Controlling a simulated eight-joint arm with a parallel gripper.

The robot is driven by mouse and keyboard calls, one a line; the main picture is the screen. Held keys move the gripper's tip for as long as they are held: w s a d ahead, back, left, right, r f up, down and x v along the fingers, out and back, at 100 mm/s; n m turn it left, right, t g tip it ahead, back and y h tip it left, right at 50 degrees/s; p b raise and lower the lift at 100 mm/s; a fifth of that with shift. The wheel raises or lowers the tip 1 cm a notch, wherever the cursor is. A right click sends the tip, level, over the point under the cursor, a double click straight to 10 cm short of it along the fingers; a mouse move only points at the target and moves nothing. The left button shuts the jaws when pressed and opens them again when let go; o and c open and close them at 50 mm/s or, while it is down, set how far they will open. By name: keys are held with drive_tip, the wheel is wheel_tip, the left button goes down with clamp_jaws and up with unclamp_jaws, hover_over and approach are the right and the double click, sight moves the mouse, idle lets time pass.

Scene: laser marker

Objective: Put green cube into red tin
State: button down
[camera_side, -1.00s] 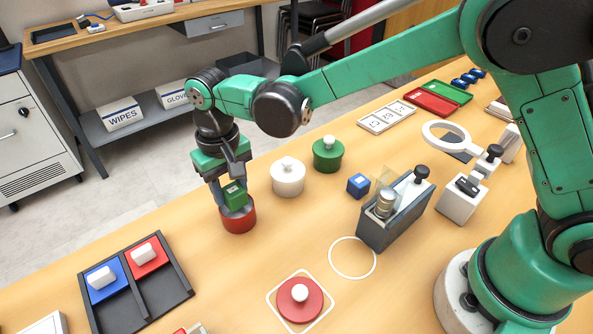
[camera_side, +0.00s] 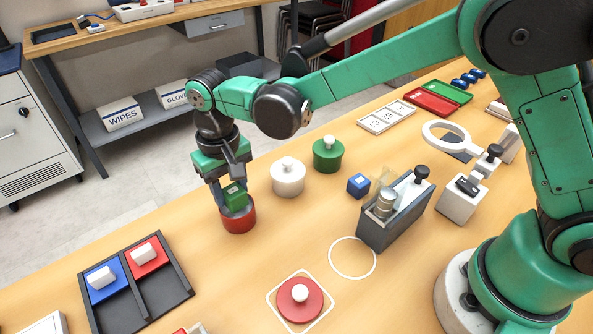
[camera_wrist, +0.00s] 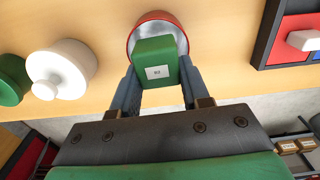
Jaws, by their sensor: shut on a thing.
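The green cube (camera_side: 234,196) is held between the fingers of my gripper (camera_side: 231,199), right over the mouth of the red tin (camera_side: 238,217). In the wrist view the green cube (camera_wrist: 156,62), with a white label, sits between my gripper's fingers (camera_wrist: 157,82). The open red tin (camera_wrist: 151,18) shows behind it with a silvery inside. The cube overlaps the tin's opening in both views; I cannot tell how far its lower part is inside. The red lid (camera_side: 300,299) with a white knob lies on a white-outlined square on the table.
A white lidded tin (camera_side: 288,177) and a green lidded tin (camera_side: 327,154) stand right of the red tin. A blue cube (camera_side: 358,185) and a grey holder (camera_side: 396,213) are farther right. A dark divided tray (camera_side: 137,285) lies at lower left.

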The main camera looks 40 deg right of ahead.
drive_tip(key=shift+f, duration=0.3)
idle(0.4)
drive_tip(key=shift+c, duration=1.7)
unclamp_jaws()
drive_tip(key=shift+r, duration=2.8)
drive_tip(key=shift+d+r, duration=0.2)
drive_tip(key=shift+d, duration=0.05)
drive_tip(key=s+d+r+t, duration=0.2)
drive_tip(key=s+d, duration=0.3)
drive_tip(key=d, duration=0.3)
drive_tip(key=s+d+r+t, duration=0.1)
drive_tip(key=s+d+t, duration=0.4)
drive_tip(key=d, duration=0.4)
drive_tip(key=shift+s+r, duration=0.2)
drive_tip(key=shift+r, duration=0.15)
